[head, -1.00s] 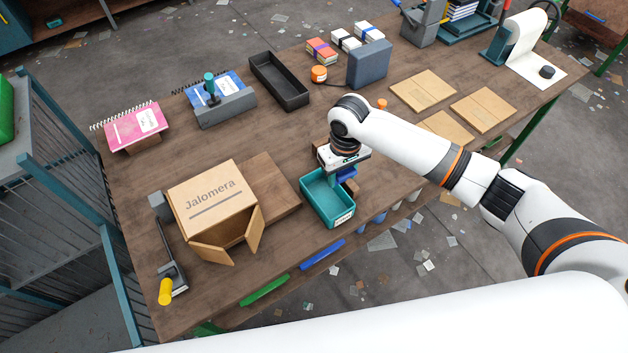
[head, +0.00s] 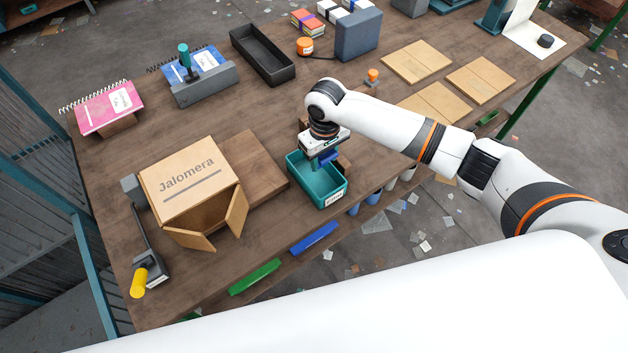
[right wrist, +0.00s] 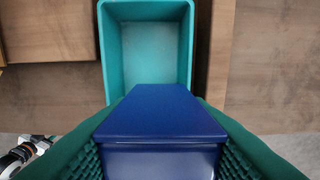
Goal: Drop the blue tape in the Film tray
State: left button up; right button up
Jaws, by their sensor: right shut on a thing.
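A blue block-like item, the blue tape (right wrist: 160,125), sits between the green finger pads of my right gripper (head: 327,160), which is shut on it. In the head view the blue tape (head: 329,156) shows partly below the gripper, over the back part of a teal tray (head: 334,200). The tray has a white label on its front, too small to read. In the right wrist view the empty teal tray (right wrist: 187,50) lies just ahead of and below the tape; its near end is hidden. My left gripper is not in view.
A cardboard box (head: 185,175) with open flaps stands left of the tray, beside a wooden board (head: 253,165). A black tray (head: 234,34) and a grey block (head: 358,36) stand farther back. Flat cardboard pieces (head: 415,62) lie to the right.

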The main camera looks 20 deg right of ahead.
jog(key=o, duration=1.2)
notch_tip(320, 180, up, 12)
jog(key=shift+b, duration=0.65)
